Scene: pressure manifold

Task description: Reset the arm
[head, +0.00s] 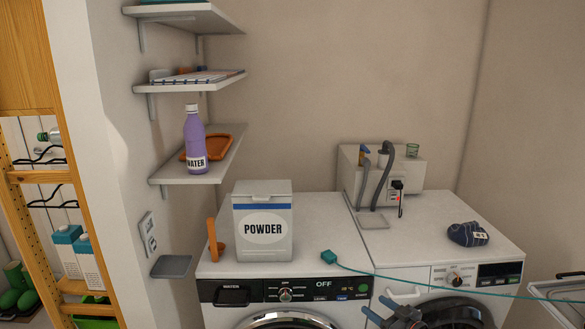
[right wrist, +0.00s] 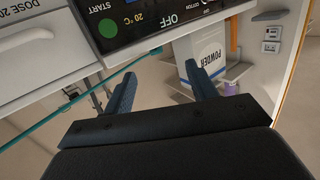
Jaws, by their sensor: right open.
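My right gripper (head: 378,298) is at the bottom edge of the head view, in front of the right machine's upper front. It is open, and nothing shows between its blue fingers in the right wrist view (right wrist: 160,75). A teal line (head: 450,284) runs from a small teal block (head: 328,257) on top of the left machine to the right, past the gripper. The line also shows beside one finger in the right wrist view (right wrist: 85,95). A white unit (head: 412,173) with dark hoses stands at the back of the right machine. My left gripper is not in view.
A POWDER box (head: 263,250) stands on the left washing machine (head: 315,235). A dark folded item (head: 467,234) lies on the right machine (head: 425,240). A purple WATER bottle (head: 194,135) stands on a wall shelf (head: 220,160). A drying rack (head: 560,290) is at far right.

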